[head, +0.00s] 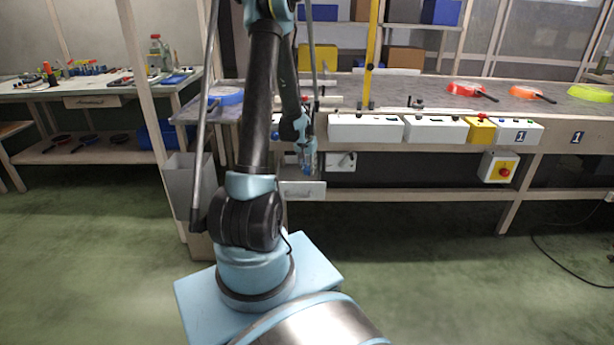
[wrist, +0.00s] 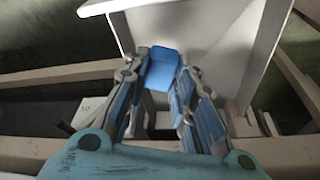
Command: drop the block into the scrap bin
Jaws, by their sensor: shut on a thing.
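My gripper (head: 307,150) is shut on a blue block (wrist: 163,68), which sits between its two finger pads in the wrist view. In the head view the gripper hangs down just in front of the workbench, with the block low between its fingers. A pale open-topped box (head: 302,191) is just below it; it also shows in the wrist view (wrist: 215,28), behind and below the block. I cannot tell for sure that this box is the scrap bin. The block appears held above it, and its floor is partly hidden by the fingers.
A grey bin (head: 183,192) stands left of my arm. The conveyor bench (head: 540,104) runs right, with pans (head: 465,89) on it and white control boxes (head: 366,129) along its front. A tool table (head: 95,92) stands at left. The green floor in front is mostly clear.

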